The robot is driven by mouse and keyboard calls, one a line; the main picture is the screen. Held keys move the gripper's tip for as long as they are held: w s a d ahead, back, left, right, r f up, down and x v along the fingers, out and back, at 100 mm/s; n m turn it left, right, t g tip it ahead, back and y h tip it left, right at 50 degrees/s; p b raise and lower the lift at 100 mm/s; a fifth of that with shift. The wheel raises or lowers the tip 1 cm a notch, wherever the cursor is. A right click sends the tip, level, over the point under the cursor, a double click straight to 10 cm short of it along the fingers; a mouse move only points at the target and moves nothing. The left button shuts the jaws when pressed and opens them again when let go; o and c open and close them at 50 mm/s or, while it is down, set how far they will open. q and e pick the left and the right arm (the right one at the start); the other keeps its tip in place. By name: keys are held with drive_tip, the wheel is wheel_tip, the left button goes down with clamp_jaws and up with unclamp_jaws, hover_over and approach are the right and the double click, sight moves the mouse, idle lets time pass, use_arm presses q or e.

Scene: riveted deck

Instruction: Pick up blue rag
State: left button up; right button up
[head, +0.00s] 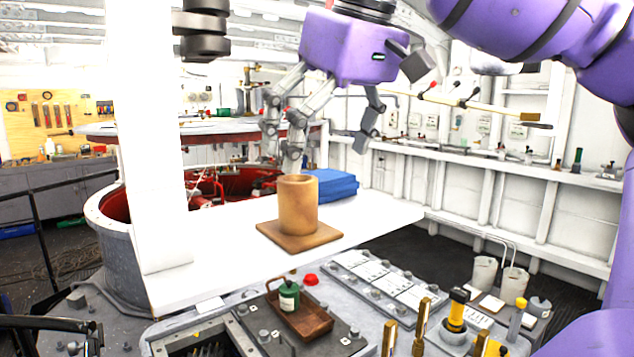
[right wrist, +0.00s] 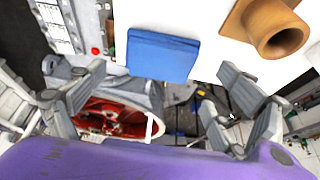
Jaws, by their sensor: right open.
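The blue rag (head: 336,186) lies folded in a flat stack on the white table, behind and to the right of the tan cylinder in the head view. In the right wrist view the rag (right wrist: 162,52) is at the upper middle, near the table edge. My right gripper (head: 328,146) hangs above the table near the rag, with its fingers spread wide and nothing between them. In the right wrist view its fingers (right wrist: 160,92) stand apart on either side, and the rag lies beyond the gap, not touched. My left gripper is not visible.
A tan cylinder (head: 298,204) stands on a square base (head: 299,237) beside the rag. The white table (head: 375,217) has bare room to the right. A white column (head: 154,150) rises at left. A wooden tray (head: 305,318) holding a green bottle (head: 288,296) sits on the console in front.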

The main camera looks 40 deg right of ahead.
drive_tip(key=shift+x, duration=1.05)
drive_tip(key=shift+s+d+f, duration=0.1)
drive_tip(key=shift+d+f, duration=0.1)
drive_tip(key=shift+f, duration=0.25)
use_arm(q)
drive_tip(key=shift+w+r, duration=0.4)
use_arm(e)
drive_tip(key=shift+a, duration=0.1)
drive_tip(key=shift+c, duration=0.5)
drive_tip(key=c, duration=1.2)
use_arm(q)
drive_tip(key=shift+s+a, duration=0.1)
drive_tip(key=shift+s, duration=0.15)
use_arm(e)
drive_tip(key=shift+c, duration=0.2)
